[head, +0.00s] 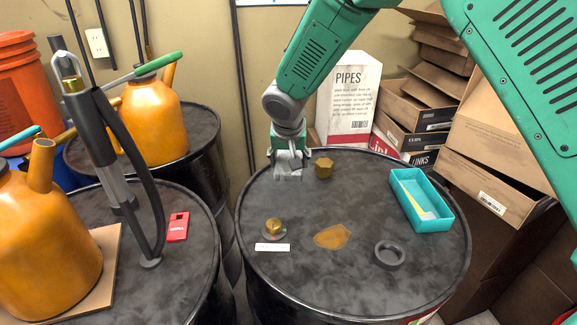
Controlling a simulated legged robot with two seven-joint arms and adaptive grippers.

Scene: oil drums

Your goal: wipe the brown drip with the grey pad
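The brown drip (332,236) is a flat, irregular patch on top of the right-hand black drum (315,275), near its middle. My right gripper (291,172) comes down from the upper right over the drum's far left part, behind and left of the drip and apart from it. Its grey fingers point down, and I cannot tell whether they are open or hold anything. I cannot pick out a separate grey pad; grey shapes at the fingers blend with the gripper. My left gripper is not in view.
On this drum are a brass hex piece (323,168) beside the gripper, a brass knob (273,226), a white label (272,247), a dark ring (390,254) and a teal tray (447,222). A pump (118,170) and orange can (45,235) stand on the left drum.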

